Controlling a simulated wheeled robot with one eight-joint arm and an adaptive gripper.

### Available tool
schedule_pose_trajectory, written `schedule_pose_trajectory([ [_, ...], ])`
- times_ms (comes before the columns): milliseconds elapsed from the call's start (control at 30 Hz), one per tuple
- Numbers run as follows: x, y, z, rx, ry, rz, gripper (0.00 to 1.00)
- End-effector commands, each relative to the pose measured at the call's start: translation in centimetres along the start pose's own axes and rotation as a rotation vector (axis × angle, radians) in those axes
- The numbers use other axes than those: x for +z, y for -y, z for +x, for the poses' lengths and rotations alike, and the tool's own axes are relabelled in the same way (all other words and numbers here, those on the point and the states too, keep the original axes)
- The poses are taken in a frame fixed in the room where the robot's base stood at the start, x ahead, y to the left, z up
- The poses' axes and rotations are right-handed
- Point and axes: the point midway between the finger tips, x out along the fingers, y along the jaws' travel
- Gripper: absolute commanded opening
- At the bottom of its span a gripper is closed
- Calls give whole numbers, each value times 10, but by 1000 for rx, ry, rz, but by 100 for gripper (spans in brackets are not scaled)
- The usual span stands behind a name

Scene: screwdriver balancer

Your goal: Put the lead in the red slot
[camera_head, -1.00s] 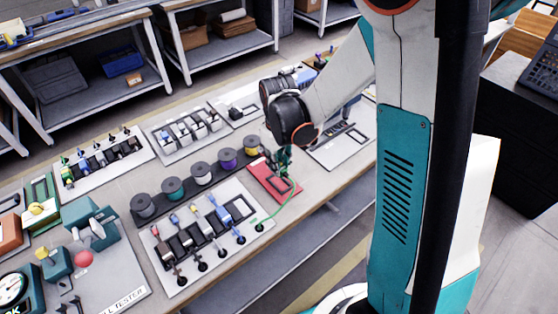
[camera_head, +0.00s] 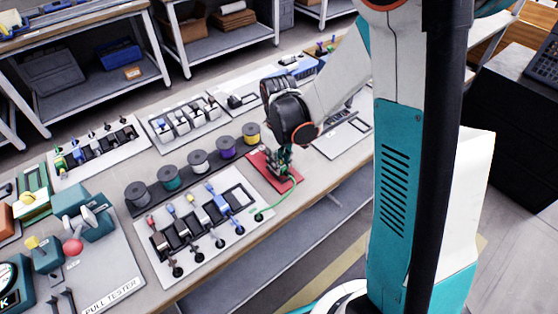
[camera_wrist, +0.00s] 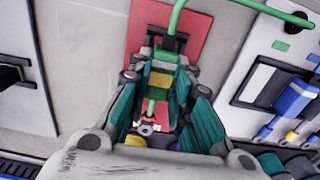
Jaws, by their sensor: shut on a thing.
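The lead is a green cable (camera_head: 293,189) that curves from a dark plug point on the pale panel up to my gripper (camera_head: 284,166). My gripper is shut on the lead's end and points down over the red slot plate (camera_head: 261,165). The red plate (camera_wrist: 206,32) shows behind and beside my gripper (camera_wrist: 168,60). My fingers hide the slot opening and the lead's tip, so I cannot tell whether the tip is in it.
A pale panel (camera_head: 238,240) with dark slots, coloured connectors and several plugs lies left of the red plate. A row of wire spools (camera_head: 198,161) stands behind it. A pull tester (camera_head: 110,292) is at the lower left. The bench front edge is close by.

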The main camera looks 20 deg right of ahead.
Motion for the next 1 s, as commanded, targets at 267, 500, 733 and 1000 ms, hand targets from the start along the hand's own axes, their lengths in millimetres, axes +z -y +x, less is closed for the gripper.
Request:
schedule_pose_trajectory([
  [267,2,0,0,0,0,0,0],
  [500,2,0,0,0,0,0,0],
  [733,2,0,2,0,0,0,0],
  [1000,2,0,7,0,0,0,0],
])
